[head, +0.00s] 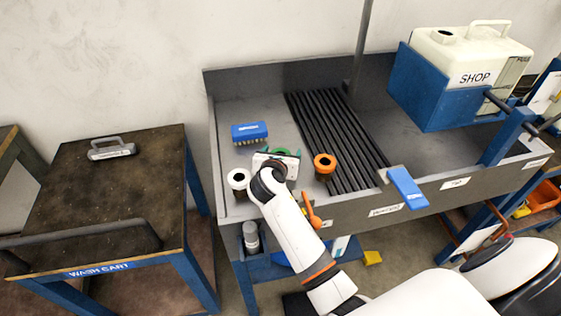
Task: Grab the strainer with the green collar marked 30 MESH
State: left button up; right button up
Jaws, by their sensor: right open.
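A strainer with a green collar (289,154) stands in the grey sink tray, mostly hidden behind my right gripper (277,161). Only part of its green ring shows, and no marking on it can be read. My right gripper is open and right at this strainer; I cannot tell whether its fingers are around it or touching it. A white-collared strainer (238,178) stands to the left of the gripper and an orange-collared one (324,162) to the right. My left gripper is not in view.
A blue brush (249,132) lies behind the strainers. Dark rods (335,135) form a rack to the right. An orange-handled tool (309,209) is at the front edge, close to my right arm. The wash cart (100,200) at left is mostly clear.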

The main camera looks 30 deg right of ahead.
jog(key=shift+c, duration=0.3)
jog(key=shift+r, duration=0.1)
jog(key=c, duration=1)
